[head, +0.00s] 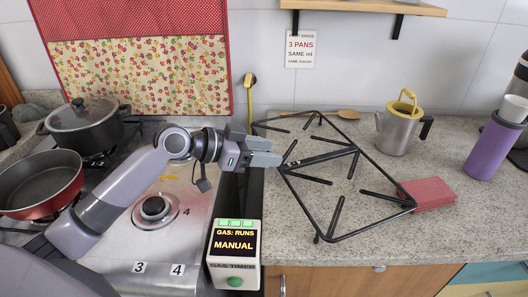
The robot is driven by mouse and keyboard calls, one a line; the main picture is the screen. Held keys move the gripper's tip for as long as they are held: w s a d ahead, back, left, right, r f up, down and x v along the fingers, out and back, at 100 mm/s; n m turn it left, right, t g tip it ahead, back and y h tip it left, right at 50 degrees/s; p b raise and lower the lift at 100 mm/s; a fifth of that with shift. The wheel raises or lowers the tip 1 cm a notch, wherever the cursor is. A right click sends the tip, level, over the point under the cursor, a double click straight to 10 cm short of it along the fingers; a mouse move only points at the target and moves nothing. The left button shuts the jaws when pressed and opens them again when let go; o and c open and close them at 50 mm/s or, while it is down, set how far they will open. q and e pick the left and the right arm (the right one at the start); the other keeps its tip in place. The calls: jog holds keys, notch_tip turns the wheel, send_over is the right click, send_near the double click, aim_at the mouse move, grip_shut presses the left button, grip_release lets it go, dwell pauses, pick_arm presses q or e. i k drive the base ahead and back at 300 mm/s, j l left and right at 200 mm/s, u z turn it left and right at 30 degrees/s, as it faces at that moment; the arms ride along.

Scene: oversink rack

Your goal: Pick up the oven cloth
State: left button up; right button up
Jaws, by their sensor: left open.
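A folded pinkish-red cloth (430,190), which looks like the oven cloth, lies on the counter at the right. The near right corner of a black wire pan rack (338,236) overlaps its left edge; I cannot tell whether they touch. My left gripper (281,152) is open and empty. It is over the rack's left side, well to the left of the cloth, with its fingers pointing right. My right gripper is not in view.
A wooden spoon (347,114) lies behind the rack. A gas timer (234,262) stands at front centre. Pans sit on the left hob. Counter before the cloth is clear.

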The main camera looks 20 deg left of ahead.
aim_at(432, 192)
jog(key=k, duration=1)
